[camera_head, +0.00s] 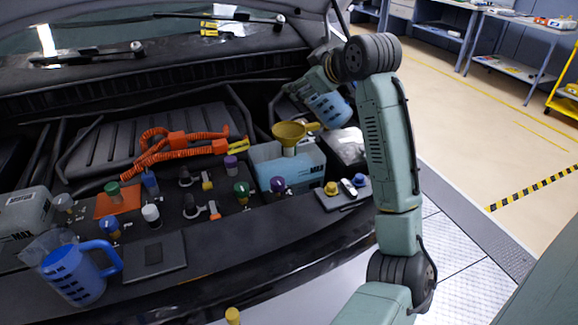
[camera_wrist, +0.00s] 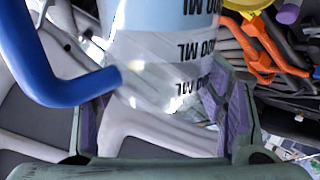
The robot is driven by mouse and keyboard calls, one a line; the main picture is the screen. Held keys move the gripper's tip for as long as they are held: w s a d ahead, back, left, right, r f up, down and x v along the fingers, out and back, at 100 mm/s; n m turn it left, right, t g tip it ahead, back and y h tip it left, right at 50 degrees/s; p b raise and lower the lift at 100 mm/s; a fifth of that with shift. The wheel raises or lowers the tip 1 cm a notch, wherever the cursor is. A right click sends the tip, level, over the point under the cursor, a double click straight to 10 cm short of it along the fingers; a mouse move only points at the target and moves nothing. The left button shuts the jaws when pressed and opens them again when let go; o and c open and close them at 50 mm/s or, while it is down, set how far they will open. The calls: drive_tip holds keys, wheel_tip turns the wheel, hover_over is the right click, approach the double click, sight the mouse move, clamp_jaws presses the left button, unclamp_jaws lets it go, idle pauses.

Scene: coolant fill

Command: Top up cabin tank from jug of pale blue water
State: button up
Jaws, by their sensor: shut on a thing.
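My gripper (camera_wrist: 155,98) is shut on a clear jug (camera_wrist: 165,65) with a blue handle (camera_wrist: 45,70) and black ML markings. Pale blue water shows in its upper part in the wrist view. In the head view the held jug (camera_head: 332,109) is raised behind and right of a yellow funnel (camera_head: 289,131), and looks tilted. My arm and gripper hide part of it, and its spout is not clear. The funnel sits in the top of the pale blue tank (camera_head: 268,170). A second jug (camera_head: 72,272), with a deeper blue content and blue handle, stands at the front left.
Several coloured caps, such as a green one (camera_head: 241,189) and a purple one (camera_head: 277,184), stand around the tank. Orange cables (camera_head: 168,150) lie left of it. The windscreen (camera_head: 100,40) edge bounds the bay behind. Open floor (camera_head: 480,130) lies to the right.

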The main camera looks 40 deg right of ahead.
drive_tip(key=shift+w+a+f+n+g+h, duration=0.25)
drive_tip(key=shift+f+n+g+h, duration=0.15)
drive_tip(key=shift+f+g, duration=0.2)
drive_tip(key=shift+w+a+f+n+g+h, duration=0.2)
drive_tip(key=shift+f+n+g+h, duration=0.15)
drive_tip(key=shift+f+g, duration=0.2)
idle(6.8)
